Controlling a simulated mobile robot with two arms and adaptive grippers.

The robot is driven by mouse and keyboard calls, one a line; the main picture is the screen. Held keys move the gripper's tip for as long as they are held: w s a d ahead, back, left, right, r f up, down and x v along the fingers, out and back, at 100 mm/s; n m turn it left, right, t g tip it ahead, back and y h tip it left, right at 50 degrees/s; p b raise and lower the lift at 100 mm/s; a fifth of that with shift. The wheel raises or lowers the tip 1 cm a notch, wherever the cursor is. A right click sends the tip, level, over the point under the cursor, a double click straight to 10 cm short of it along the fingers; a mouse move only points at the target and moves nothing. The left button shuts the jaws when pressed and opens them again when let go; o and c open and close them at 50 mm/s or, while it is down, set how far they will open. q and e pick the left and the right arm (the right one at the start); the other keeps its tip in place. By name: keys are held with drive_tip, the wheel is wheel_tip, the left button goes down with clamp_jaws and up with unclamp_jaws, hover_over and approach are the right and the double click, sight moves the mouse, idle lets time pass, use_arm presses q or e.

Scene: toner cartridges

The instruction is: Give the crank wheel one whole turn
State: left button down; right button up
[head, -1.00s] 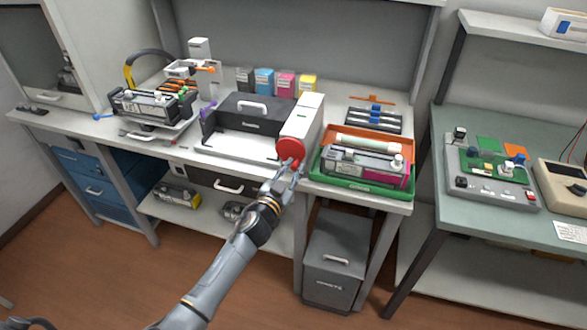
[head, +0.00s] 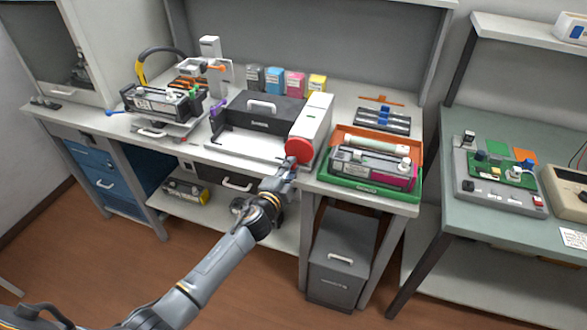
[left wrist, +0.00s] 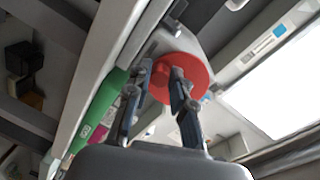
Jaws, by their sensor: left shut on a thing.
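The red crank wheel (head: 299,150) is on the front end of a white housing (head: 315,118), at the right of a dark machine (head: 258,113). My left gripper (head: 291,166) is at the lower front of the wheel and shut on it. In the left wrist view the red wheel (left wrist: 200,68) shows behind and between the fingers of the gripper (left wrist: 164,76). The fingers close around a small part at the wheel's face, which they largely hide. My right gripper is not in view.
A green tray (head: 350,190) with a cartridge (head: 370,167) stands close to the right of the wheel. Coloured boxes (head: 273,80) stand behind the machine. A device with a cartridge (head: 155,101) is at the left. The floor before the bench is clear.

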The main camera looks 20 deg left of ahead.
sight(287, 151)
use_arm(q)
drive_tip(key=m, duration=0.2)
drive_tip(key=a+r+m+y+p, duration=0.1)
drive_tip(key=m, duration=0.2)
drive_tip(key=a+m, duration=0.1)
drive_tip(key=m, duration=0.2)
drive_tip(key=shift+r+p, duration=0.3)
drive_tip(key=shift+p, duration=0.05)
drive_tip(key=shift+a+r+m+y+p, duration=0.1)
drive_tip(key=shift+r+m+y+p, duration=0.15)
drive_tip(key=shift+m, duration=0.6)
drive_tip(key=shift+a+r+m+y+p, duration=0.1)
drive_tip(key=shift+r+m+y, duration=0.15)
drive_tip(key=shift+m, duration=0.6)
drive_tip(key=c, duration=1.1)
unclamp_jaws()
drive_tip(key=shift+d, duration=0.1)
drive_tip(key=shift+c, duration=0.2)
drive_tip(key=s+r, duration=0.1)
drive_tip(key=s, duration=1.1)
drive_tip(key=shift+d, duration=0.2)
